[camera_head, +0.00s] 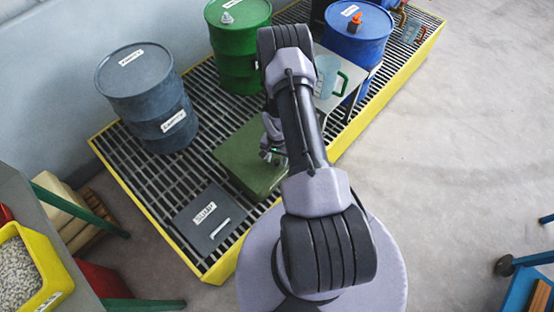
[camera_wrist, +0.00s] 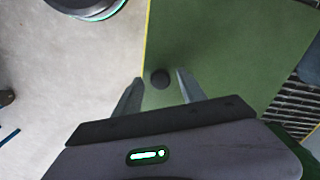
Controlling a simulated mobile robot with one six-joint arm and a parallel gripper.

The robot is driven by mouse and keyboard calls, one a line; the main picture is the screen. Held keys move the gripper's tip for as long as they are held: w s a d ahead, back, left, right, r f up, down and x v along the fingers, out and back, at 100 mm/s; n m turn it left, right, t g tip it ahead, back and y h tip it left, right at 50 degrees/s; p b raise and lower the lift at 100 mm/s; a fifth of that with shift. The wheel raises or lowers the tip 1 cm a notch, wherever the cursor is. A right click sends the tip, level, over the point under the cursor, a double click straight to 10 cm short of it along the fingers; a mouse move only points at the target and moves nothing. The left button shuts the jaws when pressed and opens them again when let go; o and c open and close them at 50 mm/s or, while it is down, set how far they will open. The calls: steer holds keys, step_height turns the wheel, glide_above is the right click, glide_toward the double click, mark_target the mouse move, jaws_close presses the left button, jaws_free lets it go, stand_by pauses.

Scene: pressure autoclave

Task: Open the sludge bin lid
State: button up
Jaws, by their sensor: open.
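The sludge bin appears to be the low green box (camera_head: 245,165) on the grating, partly hidden behind my arm; no sludge label is readable on it. Its flat green top, the lid (camera_wrist: 215,50), fills much of the wrist view and looks closed. A small dark round knob (camera_wrist: 160,78) sits on the lid near its left edge. My gripper (camera_head: 272,156) is over the box. In the wrist view my gripper (camera_wrist: 159,84) is open, with the knob between and below its fingertips. I cannot tell the height gap to the knob.
A yellow-edged grating platform (camera_head: 130,165) carries a grey-blue drum (camera_head: 150,95), a green drum (camera_head: 237,50) and a blue drum (camera_head: 355,40). A dark sump plate (camera_head: 209,222) lies left of the box. A jug (camera_head: 327,75) stands behind my arm.

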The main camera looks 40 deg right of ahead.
steer(key=shift+c, duration=0.2)
jaws_close()
stand_by(1.2)
